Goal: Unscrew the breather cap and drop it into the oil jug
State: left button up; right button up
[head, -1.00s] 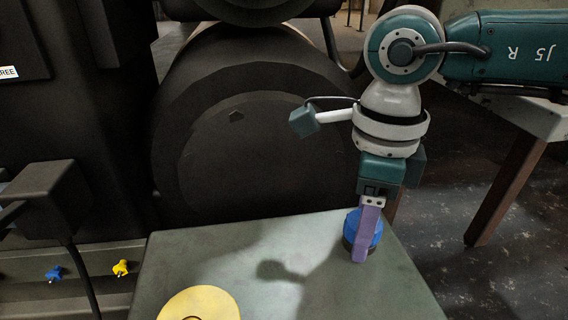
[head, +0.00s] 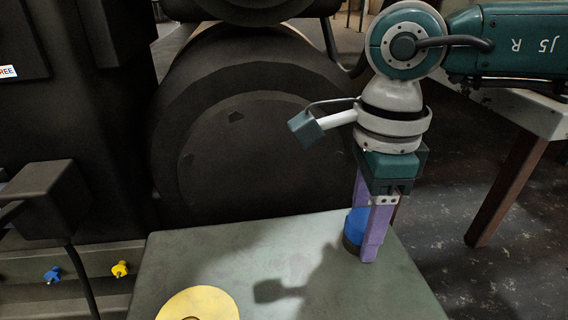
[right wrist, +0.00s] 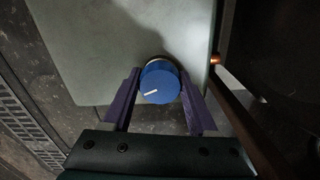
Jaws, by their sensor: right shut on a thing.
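The blue breather cap (head: 356,222) stands on a dark base near the right edge of the grey-green housing top. In the right wrist view the round cap (right wrist: 160,82) shows a white line on its face. My right gripper (head: 366,240) points down with its purple fingers on either side of the cap, shut on it. The fingers also flank the cap in the right wrist view (right wrist: 158,92). The cap is upright on its base, partly hidden by a finger. The oil jug cannot be made out. My left gripper is not in view.
The grey-green housing top (head: 300,230) is mostly bare. A yellow ring-shaped thing (head: 200,303) sits at its front left. A large dark roll (head: 250,130) stands behind. Blue (head: 52,274) and yellow (head: 120,269) valve handles are at left. A table (head: 540,115) stands at right.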

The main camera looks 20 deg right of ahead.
jog(key=shift+r+p, duration=0.75)
jog(key=shift+r, duration=0.25)
jog(key=shift+r, duration=0.1)
notch_tip(320, 180, up, 5)
jog(key=p, duration=0.4)
jog(key=shift+p, duration=0.3)
